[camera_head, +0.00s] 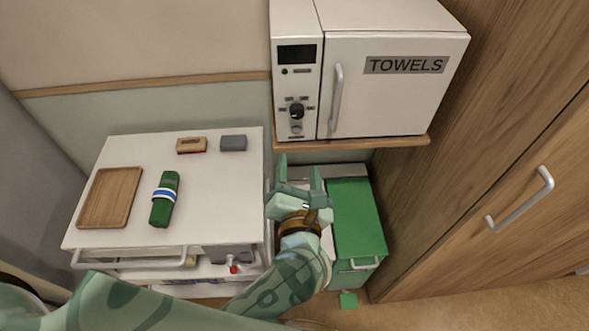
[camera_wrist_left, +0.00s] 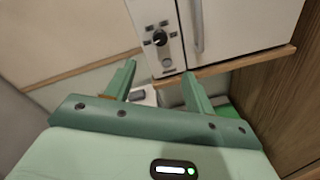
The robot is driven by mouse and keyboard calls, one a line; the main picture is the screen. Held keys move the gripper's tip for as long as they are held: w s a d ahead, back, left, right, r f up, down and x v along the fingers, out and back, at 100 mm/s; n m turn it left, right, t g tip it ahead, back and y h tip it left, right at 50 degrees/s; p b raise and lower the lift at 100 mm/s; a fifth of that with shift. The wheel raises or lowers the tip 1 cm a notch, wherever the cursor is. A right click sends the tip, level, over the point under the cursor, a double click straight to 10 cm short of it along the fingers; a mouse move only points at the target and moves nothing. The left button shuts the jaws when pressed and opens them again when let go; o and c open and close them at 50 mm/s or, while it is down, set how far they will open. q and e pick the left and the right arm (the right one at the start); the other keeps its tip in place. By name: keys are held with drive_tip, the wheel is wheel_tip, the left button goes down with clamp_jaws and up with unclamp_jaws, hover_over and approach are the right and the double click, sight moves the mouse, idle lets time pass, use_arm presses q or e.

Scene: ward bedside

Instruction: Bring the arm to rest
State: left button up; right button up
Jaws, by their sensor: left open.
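My left gripper (camera_head: 299,176) is raised in the middle of the head view, its arm coming in from the lower left. Its two fingers are apart with nothing between them. In the left wrist view the gripper (camera_wrist_left: 158,82) points toward the area below the towel cabinet's control panel, and its fingers are empty there too. In the head view it appears between the white bedside cart (camera_head: 225,190) and the green-lidded bin (camera_head: 357,215), in front of the bin's left part, which it partly hides. My right gripper does not show.
The towel cabinet (camera_head: 395,95) sits on a wooden shelf (camera_head: 350,143) above. The cart top holds a wooden tray (camera_head: 110,197), a green roll with a blue-white band (camera_head: 164,200), a small brown box (camera_head: 191,146) and a grey block (camera_head: 233,143). A wooden wardrobe (camera_head: 500,150) stands right.

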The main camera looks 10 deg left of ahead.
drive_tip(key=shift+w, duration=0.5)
